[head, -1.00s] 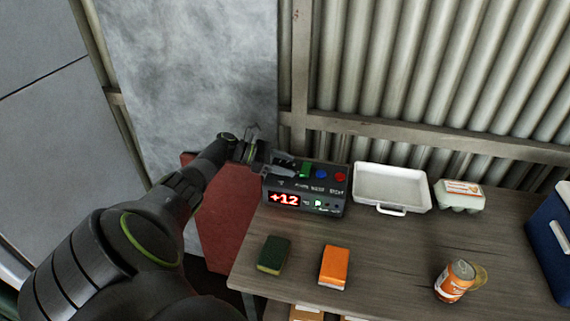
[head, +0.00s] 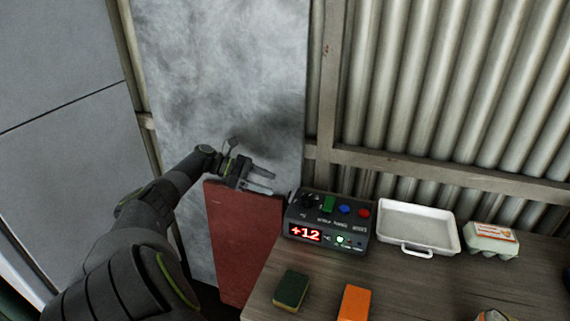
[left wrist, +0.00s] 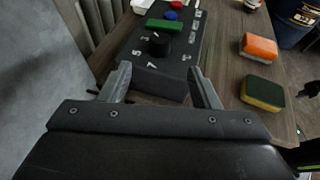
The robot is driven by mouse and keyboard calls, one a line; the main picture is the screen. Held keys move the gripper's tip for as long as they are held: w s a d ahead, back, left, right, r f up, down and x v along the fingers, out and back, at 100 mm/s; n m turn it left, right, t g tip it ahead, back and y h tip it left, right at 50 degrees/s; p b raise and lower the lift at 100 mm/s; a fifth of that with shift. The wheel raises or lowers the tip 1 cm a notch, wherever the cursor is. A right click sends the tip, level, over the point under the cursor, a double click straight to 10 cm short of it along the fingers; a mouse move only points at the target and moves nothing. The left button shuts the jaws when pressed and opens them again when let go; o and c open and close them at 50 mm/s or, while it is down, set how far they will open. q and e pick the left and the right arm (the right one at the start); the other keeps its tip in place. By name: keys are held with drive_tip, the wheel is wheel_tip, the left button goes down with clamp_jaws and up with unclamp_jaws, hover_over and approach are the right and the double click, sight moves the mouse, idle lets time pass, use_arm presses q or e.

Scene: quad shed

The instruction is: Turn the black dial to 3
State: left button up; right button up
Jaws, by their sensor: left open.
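The black dial (head: 307,201) is on the left part of the top of a dark control box (head: 333,229). The box's red display reads +12. In the left wrist view the dial (left wrist: 158,46) is a round black knob beyond my fingertips, with a white mark near it; I cannot read its setting. My left gripper (head: 271,183) is open and empty, left of the box and apart from the dial. In the left wrist view its fingers (left wrist: 160,73) are spread with the near end of the box between and beyond them. My right gripper is not in view.
Green, blue and red buttons (head: 345,209) sit right of the dial. A white tray (head: 420,244), an egg carton (head: 491,239), a green sponge (head: 291,289) and an orange sponge (head: 355,303) are on the wooden table (head: 445,285). A red panel (head: 240,240) stands left of it.

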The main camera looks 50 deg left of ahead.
use_arm(q)
drive_tip(key=shift+v, duration=1.7)
